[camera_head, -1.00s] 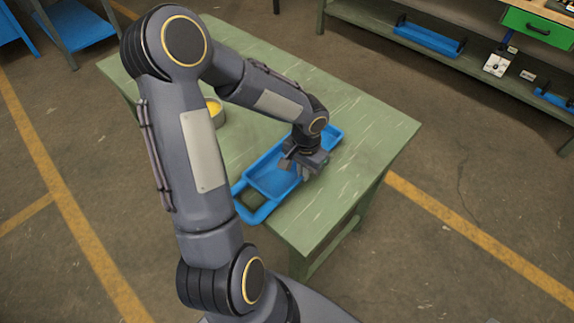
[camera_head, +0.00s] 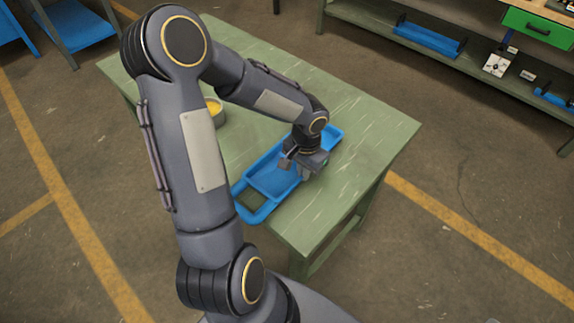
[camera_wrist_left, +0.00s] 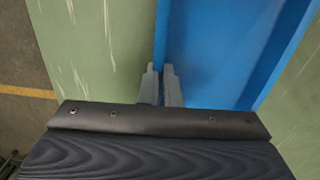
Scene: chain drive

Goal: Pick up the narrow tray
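The narrow tray (camera_head: 268,178) is blue and shallow, with a looped handle at its near end. The arm's wrist hides part of the tray's far half. My right gripper is not in view.
The green table (camera_head: 370,135) is clear to the right of the tray. A round container with yellow contents (camera_head: 214,107) stands behind my left arm. A shelf at the back right holds another blue tray (camera_head: 428,39). A blue rack (camera_head: 80,25) stands back left.

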